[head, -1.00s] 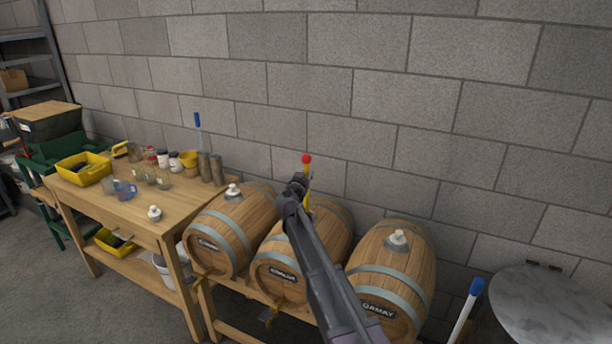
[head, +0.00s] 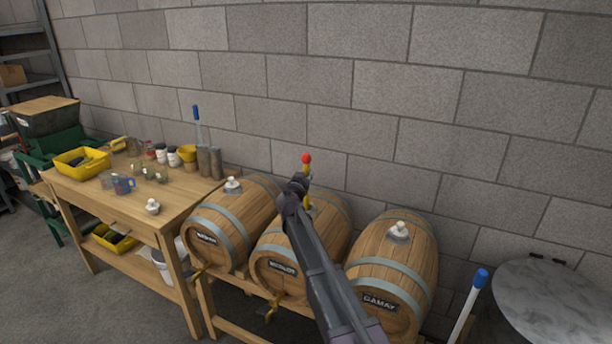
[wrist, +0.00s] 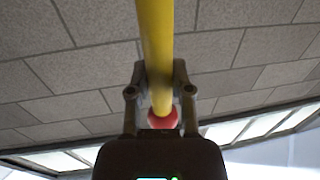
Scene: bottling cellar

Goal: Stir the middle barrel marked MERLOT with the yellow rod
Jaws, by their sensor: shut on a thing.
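The yellow rod (head: 307,174) has a red knob on its top. My gripper (head: 299,187) is shut on the rod just below the knob, above the middle barrel (head: 333,226). In the wrist view the rod (wrist: 156,45) passes between both fingers (wrist: 160,88), with the red knob (wrist: 163,122) close to the palm. The rod stands near upright over the top of the middle barrel; my arm hides part of that barrel, and the rod's lower end is not visible. The middle barrel's label (head: 282,267) is too blurred to read surely.
The left barrel (head: 245,207) and the right barrel (head: 385,262), labelled GAMAY, each carry a white stopper. Another white stopper (head: 152,207) stands on the wooden table (head: 185,200) among jars and cups. A blue-capped white rod (head: 468,305) stands at the lower right, beside a round metal lid (head: 560,305).

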